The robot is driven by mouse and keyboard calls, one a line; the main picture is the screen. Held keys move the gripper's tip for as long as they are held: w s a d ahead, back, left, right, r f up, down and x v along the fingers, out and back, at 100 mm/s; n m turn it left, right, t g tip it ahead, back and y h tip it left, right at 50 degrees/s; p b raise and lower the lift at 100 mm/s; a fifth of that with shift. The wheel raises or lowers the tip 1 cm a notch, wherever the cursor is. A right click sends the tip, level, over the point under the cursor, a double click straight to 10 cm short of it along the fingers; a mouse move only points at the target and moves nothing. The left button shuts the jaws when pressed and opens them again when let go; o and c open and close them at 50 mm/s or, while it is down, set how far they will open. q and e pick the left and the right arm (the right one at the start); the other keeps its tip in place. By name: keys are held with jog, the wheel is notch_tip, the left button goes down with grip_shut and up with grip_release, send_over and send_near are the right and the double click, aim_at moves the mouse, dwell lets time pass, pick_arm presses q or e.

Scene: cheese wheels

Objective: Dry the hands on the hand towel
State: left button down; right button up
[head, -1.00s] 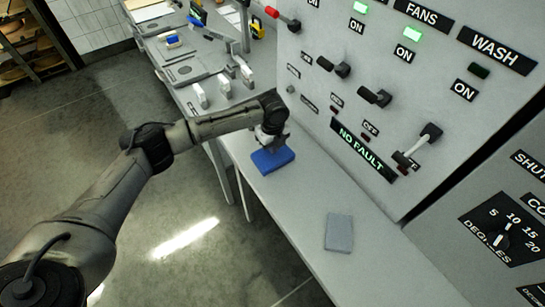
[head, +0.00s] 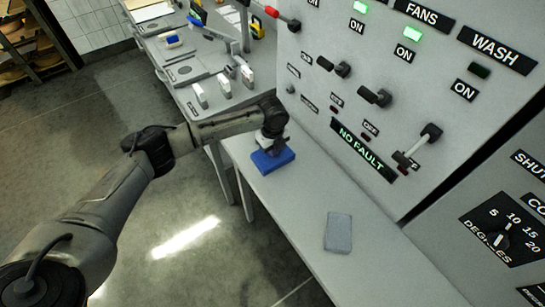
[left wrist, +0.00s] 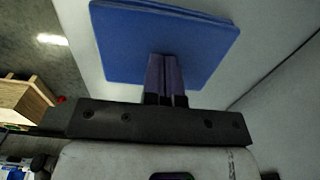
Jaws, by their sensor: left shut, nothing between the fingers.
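A flat blue folded pad (head: 273,161), which looks like the hand towel, lies on the narrow pale counter below the control panel. It also fills the upper part of the left wrist view (left wrist: 165,40). My left gripper (head: 272,150) points down over the pad. In the left wrist view the two fingers (left wrist: 165,60) are together with nothing between them, and their tips overlap the pad's near edge. I cannot tell whether they touch it. My right gripper is in neither view.
A grey flat block or cloth (head: 339,232) lies farther along the counter (head: 300,215). The control panel (head: 360,90) with levers and labels rises behind it. A side table (head: 185,72) with white-handled tools stands at the back. The counter between the blue pad and grey item is clear.

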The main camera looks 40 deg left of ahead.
pick_arm(q)
jog(key=shift+f, duration=0.2)
jog(key=shift+w+a, duration=0.2)
jog(key=shift+w, duration=0.15)
jog(key=shift+w+a, duration=0.15)
jog(key=shift+w, duration=0.15)
jog(key=shift+w, duration=0.1)
jog(key=shift+r+p, duration=0.1)
jog(key=shift+p, duration=0.2)
jog(key=shift+s+d+p, duration=0.2)
jog(key=shift+s+p, duration=0.25)
jog(key=shift+s, duration=0.15)
jog(key=shift+s+d+p, duration=0.15)
jog(key=shift+p, duration=0.3)
